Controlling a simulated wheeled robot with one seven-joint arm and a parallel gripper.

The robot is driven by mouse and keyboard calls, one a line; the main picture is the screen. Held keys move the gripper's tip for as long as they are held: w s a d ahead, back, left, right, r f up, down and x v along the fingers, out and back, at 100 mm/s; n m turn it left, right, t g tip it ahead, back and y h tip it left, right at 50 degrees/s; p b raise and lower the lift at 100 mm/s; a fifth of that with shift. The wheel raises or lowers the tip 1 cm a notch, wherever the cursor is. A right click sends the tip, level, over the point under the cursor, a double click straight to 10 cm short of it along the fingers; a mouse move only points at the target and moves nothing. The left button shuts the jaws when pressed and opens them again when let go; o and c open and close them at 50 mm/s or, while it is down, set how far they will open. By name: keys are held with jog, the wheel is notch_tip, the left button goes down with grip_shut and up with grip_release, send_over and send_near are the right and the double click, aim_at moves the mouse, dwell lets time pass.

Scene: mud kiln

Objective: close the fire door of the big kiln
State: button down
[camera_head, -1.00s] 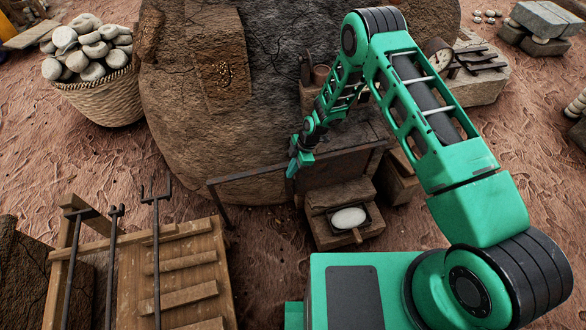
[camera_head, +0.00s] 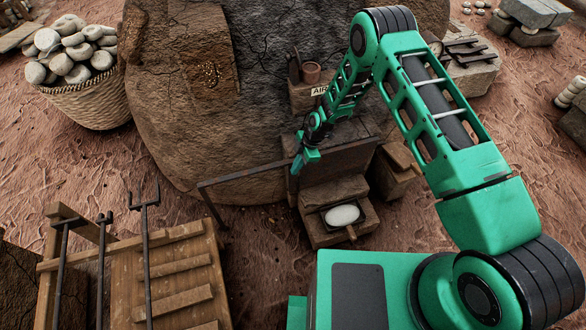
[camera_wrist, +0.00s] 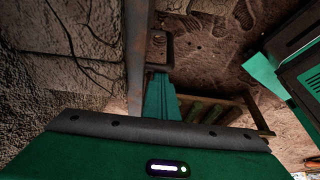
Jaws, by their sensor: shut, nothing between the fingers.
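The big mud kiln (camera_head: 180,120) fills the back middle of the head view. A thin rusty bar (camera_head: 245,175) runs along its foot. To the right, the bar meets the top edge of a dark metal panel (camera_head: 345,162), which looks like the fire door. I cannot see the fire mouth. My gripper (camera_head: 295,170) is shut and empty, pointing down beside the panel's left end. In the wrist view my gripper's fingers (camera_wrist: 161,98) are close beside an upright-looking rusty strip (camera_wrist: 136,60); I cannot tell whether they touch it.
A stepped block with a white round piece (camera_head: 342,215) in a dark pan stands before the panel. A wooden rack (camera_head: 170,270) with long iron tools is at front left. A basket of pale stones (camera_head: 90,100) stands at back left. Bare ground lies between rack and kiln.

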notch_tip(320, 180, up, 10)
jog(key=d+r+m+t+h, duration=0.25)
jog(key=d+r+m, duration=0.75)
jog(key=d+r, duration=1.5)
jog(key=s+d+r+m+h, duration=0.1)
jog(key=s+d+r+m, duration=0.9)
jog(key=s+d+r, duration=0.6)
jog(key=s+d+m, duration=0.3)
jog(key=s+m, duration=0.5)
jog(key=s, duration=1.1)
jog(key=shift+r+m+g, duration=0.3)
jog(key=shift+r+g, duration=0.05)
jog(key=shift+g, duration=0.1)
